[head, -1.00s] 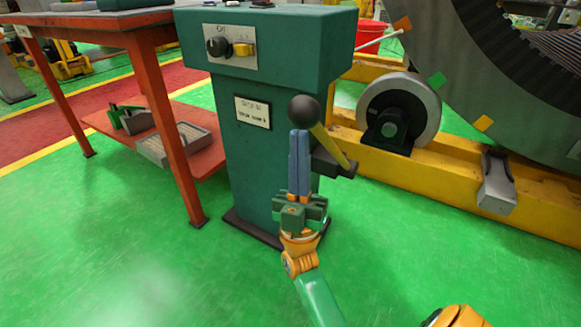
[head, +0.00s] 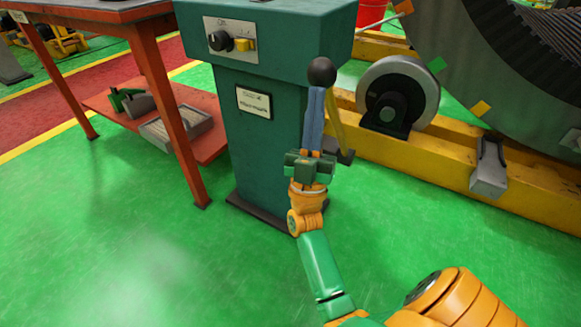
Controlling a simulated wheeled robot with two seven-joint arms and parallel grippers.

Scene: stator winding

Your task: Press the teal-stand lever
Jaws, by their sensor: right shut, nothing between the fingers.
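The teal stand (head: 272,120) stands in the middle of the head view. Its lever has a black ball knob (head: 321,72) on a yellow rod (head: 338,128). The rod rises from a dark bracket (head: 346,157) on the stand's right side and now stands nearly upright, leaning a little left. My right gripper (head: 316,92) points up with its blue fingers shut and empty. The fingertips are just under the knob and beside the rod, and seem to touch the lever; the exact contact is hard to see. My left gripper is not in view.
An orange-red table (head: 150,55) with a lower shelf (head: 200,99) stands left of the stand. A yellow frame (head: 445,150) with a grey roller (head: 398,95) and a large stator ring (head: 470,70) is on the right. The green floor in front is clear.

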